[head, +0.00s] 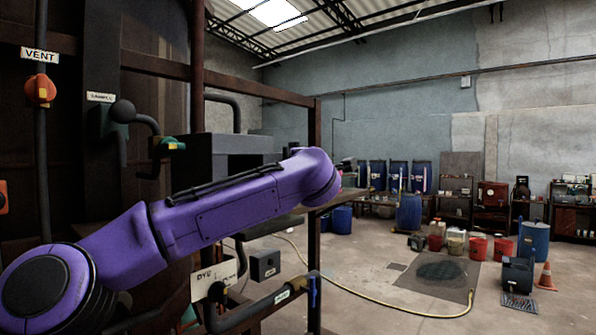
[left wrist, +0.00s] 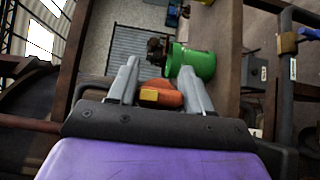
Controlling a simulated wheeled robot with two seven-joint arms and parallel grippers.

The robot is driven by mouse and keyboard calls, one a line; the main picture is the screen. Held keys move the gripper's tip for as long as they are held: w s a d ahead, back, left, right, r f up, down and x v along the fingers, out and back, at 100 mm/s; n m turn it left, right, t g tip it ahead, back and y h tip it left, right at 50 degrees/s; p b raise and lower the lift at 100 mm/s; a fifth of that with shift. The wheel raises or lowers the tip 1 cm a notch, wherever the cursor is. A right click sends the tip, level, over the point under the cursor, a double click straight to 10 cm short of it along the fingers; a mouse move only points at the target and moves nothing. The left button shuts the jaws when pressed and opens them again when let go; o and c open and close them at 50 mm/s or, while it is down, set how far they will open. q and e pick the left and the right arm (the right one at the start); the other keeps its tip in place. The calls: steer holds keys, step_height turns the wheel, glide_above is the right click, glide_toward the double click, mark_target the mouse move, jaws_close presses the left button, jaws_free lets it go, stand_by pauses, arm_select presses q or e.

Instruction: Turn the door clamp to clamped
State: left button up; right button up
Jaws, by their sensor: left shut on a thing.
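In the left wrist view my left gripper (left wrist: 158,75) is shut on an orange handle (left wrist: 172,101) with a yellow patch, which sits between the two grey fingers. I cannot tell from the frames whether this is the door clamp, or which way it is turned. In the head view my purple left arm crosses the picture from the lower left, and its gripper does not show. My right gripper is in neither view.
An orange valve handle (head: 41,91) sits on a pipe under the VENT sign (head: 39,54). A DYE sign (head: 216,278) and a pipe with a blue handle (head: 312,292) lie below my arm. A green bucket (left wrist: 194,62) is just beyond the fingers.

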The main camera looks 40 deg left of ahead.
arm_select(q)
steer(key=n+g+y+b, duration=0.2)
steer(key=n+y+b, duration=0.2)
steer(key=n, duration=0.3)
steer(key=r+n+g+y+b, duration=0.1)
steer(key=n+g+y+b, duration=0.2)
steer(key=n+y, duration=0.3)
steer(key=s+n+g+y+b, duration=0.1)
steer(key=n+y+b, duration=0.3)
steer(key=n, duration=0.6)
steer(key=shift+r+g+y+b, duration=0.15)
steer(key=shift+g+y+b, duration=0.3)
steer(key=shift+g, duration=0.45)
steer(key=shift+s+n+g+p, duration=0.1)
steer(key=shift+n+g+p, duration=0.4)
steer(key=shift+n+g, duration=1.35)
steer(key=shift+n+g+y, duration=0.25)
steer(key=shift+n, duration=0.1)
steer(key=o, duration=1)
steer(key=shift+a, duration=0.15)
steer(key=shift+c, duration=0.2)
